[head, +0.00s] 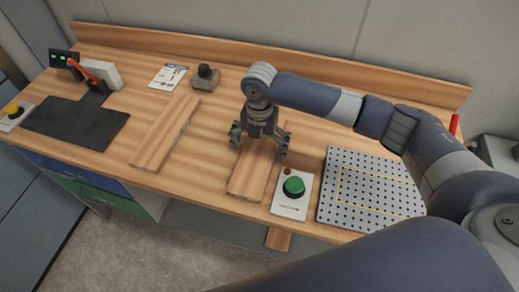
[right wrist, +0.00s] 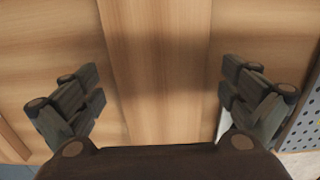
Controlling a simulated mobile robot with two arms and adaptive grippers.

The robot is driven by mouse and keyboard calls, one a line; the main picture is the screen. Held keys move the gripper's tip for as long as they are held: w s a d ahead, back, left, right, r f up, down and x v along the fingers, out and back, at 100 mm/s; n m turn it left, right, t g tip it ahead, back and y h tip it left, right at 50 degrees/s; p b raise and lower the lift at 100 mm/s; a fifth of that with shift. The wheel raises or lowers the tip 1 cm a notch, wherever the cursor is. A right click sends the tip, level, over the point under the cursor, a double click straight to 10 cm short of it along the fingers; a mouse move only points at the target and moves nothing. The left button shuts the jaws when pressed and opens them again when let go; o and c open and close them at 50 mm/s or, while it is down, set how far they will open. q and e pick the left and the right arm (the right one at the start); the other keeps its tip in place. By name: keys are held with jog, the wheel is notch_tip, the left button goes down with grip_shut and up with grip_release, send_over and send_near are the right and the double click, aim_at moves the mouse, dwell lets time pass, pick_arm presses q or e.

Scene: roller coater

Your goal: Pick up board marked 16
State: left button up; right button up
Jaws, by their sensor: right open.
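A wooden board (head: 246,178) lies on the workbench under my right gripper, left of the green button. Another wooden board (head: 160,140) lies further left. No number can be read on either, so I cannot tell which is marked 16. My right gripper (head: 259,146) is open and points down, its fingers apart on either side of the nearer board. In the right wrist view this board (right wrist: 158,70) runs between the open fingers with a gap on each side. Part of it is hidden by the gripper in the head view. My left gripper is out of view.
A green button box (head: 292,193) and a perforated plate (head: 365,188) stand close on the right. A black mat (head: 76,122), a dark knob device (head: 205,77) and a paper card (head: 168,76) are on the left. A raised back edge (head: 200,45) borders the workbench (head: 205,170).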

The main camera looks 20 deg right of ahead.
jog(key=shift+c, duration=1.1)
jog(key=c, duration=0.4)
jog(key=shift+s+r, duration=0.1)
jog(key=c, duration=0.7)
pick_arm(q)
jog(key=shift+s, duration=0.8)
